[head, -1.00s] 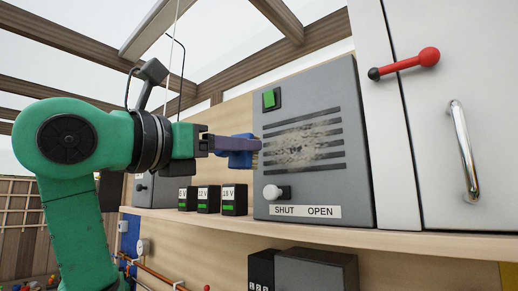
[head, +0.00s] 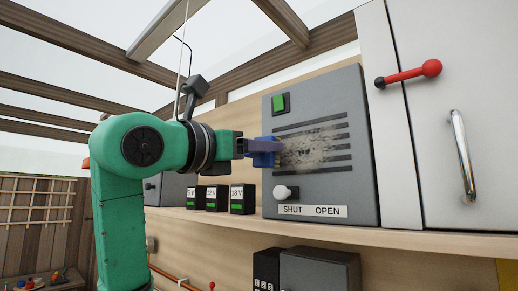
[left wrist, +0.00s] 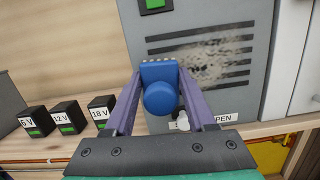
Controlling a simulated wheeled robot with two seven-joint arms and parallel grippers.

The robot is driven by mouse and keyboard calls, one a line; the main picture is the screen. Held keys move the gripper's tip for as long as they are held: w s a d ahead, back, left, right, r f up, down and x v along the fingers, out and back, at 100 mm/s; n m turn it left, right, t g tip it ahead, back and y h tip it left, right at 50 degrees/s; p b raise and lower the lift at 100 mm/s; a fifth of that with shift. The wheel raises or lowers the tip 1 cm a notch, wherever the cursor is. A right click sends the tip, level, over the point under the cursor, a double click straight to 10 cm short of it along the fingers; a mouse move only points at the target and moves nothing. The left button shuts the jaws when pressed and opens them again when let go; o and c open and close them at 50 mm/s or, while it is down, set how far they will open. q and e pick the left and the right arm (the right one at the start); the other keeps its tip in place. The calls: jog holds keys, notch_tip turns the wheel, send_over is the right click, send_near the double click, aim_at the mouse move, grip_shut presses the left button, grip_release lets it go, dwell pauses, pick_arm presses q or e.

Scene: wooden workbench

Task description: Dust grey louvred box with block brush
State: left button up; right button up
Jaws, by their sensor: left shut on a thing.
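The grey louvred box (head: 362,180) stands on the shelf, with dark horizontal slats and a pale brown dust patch (head: 318,147) across their middle. It also shows in the left wrist view (left wrist: 255,30). My left gripper (head: 258,147) is shut on the blue block brush (head: 266,158). The brush also shows between the two purple fingers in the left wrist view (left wrist: 160,97), with its pale bristles pointing at the box. The brush is at the left end of the slats, beside the dust; I cannot tell if the bristles touch. My right gripper is not in view.
The box has a green square (head: 280,103), a white knob (head: 282,192) and a SHUT OPEN label (head: 312,211). Small black voltage blocks (head: 243,199) stand left of it on the shelf (head: 400,238). A white cabinet (head: 480,90) with a red lever (head: 412,74) is at right.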

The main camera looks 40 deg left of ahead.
pick_arm(q)
jog(key=shift+w, duration=0.65)
jog(key=shift+w, duration=0.2)
jog(key=shift+w, duration=0.4)
